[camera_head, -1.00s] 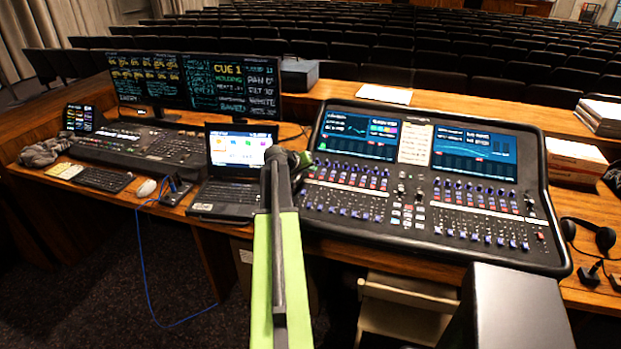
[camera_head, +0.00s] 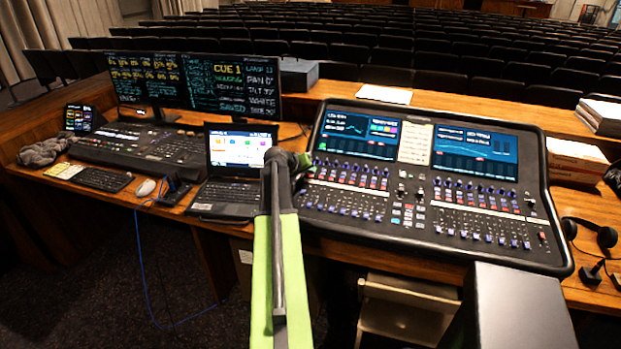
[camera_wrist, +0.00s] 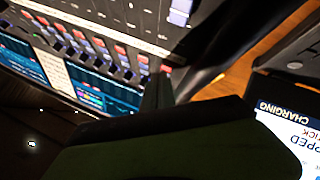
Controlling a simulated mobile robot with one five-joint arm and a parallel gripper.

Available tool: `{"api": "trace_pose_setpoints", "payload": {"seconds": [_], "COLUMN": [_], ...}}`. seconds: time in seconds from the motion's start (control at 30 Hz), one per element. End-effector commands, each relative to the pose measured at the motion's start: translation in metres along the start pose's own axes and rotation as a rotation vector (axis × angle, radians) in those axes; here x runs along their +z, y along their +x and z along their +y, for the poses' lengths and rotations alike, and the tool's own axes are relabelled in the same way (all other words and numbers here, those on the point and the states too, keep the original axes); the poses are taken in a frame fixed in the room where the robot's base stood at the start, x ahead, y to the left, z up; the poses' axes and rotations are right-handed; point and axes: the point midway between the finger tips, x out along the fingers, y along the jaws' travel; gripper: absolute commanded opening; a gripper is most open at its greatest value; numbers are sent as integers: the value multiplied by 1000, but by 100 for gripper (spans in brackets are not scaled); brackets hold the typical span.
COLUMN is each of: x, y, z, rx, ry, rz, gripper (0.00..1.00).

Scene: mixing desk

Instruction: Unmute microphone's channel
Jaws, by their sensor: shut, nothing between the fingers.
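The mixing console (camera_head: 420,243) stands on the desk at right of centre, with two lit screens, rows of red and blue buttons, and faders. Its channel labels are too small to read, so I cannot tell which channel is the microphone's. My gripper (camera_head: 298,160) is at the console's left edge, beside the laptop, partly hidden behind my arm. In the wrist view, my gripper (camera_wrist: 158,92) is dark, shut and empty, near a column of red buttons (camera_wrist: 120,50) and a large fader cap (camera_wrist: 180,12). I cannot tell whether it touches the console.
The open laptop (camera_head: 235,150) is close on the left of my gripper; its screen also shows in the wrist view (camera_wrist: 290,125). Farther left are a lighting desk (camera_head: 135,148), a keyboard (camera_head: 102,179) and a mouse (camera_head: 146,187). Headphones (camera_head: 604,237) lie at right.

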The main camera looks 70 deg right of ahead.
Motion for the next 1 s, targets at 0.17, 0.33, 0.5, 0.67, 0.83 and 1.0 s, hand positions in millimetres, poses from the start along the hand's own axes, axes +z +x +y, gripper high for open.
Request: {"api": "trace_pose_setpoints", "payload": {"seconds": [0.17,0.33,0.5,0.67,0.83,1.0], "x": [2,2,0,-5,-6,-5], "y": [2,3,0,-6,-8,-7], "z": [-2,-2,0,4,5,5], "rx": [0,0,0,0,0,0], "ry": [0,0,0,0,0,0], "rz": [0,0,0,0,0,0], "gripper": [0,0,0,0,0,0]}}
